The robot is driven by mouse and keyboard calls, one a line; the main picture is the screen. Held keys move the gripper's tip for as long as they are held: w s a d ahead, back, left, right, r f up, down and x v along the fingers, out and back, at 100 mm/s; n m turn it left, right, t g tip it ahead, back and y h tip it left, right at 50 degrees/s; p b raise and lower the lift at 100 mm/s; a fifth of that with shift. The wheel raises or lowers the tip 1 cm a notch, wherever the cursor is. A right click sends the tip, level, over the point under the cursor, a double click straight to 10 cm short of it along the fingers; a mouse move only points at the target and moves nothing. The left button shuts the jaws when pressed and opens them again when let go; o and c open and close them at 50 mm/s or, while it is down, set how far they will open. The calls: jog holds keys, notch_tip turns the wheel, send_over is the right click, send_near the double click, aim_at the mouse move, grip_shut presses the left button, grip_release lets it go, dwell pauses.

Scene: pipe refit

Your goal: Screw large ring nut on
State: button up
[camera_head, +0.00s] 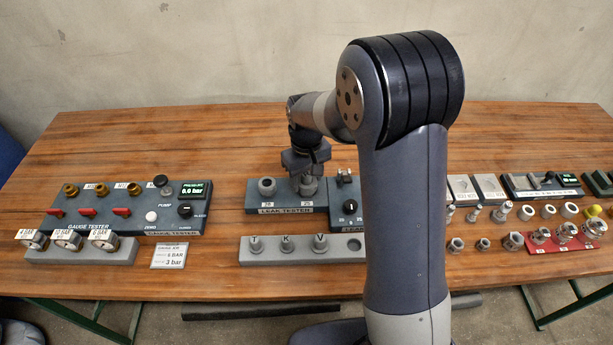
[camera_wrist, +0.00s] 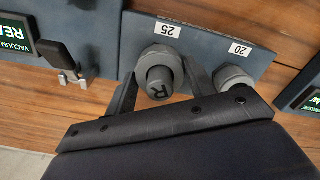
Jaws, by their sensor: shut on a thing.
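The leak tester (camera_head: 283,208) has two ports, labelled 20 and 25. In the wrist view my gripper (camera_wrist: 161,72) is shut on a grey large ring nut (camera_wrist: 158,53) at the port labelled 25, one finger on each side. A round grey part marked R (camera_wrist: 160,88) stands in the middle of the nut, facing the camera. In the head view my gripper (camera_head: 306,178) points down over the right-hand port and hides most of the nut. I cannot tell how far the nut sits on its thread. Another grey ring fitting (camera_wrist: 232,76) is at port 20.
The gauge tester (camera_head: 130,208) stands at left. Small fittings and a red tray (camera_head: 560,246) lie at right. A switch box (camera_head: 346,203) stands close beside my gripper.

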jog(key=m, duration=0.4)
jog(key=shift+m, duration=1)
jog(key=m, duration=0.6)
jog(key=shift+p, duration=0.3)
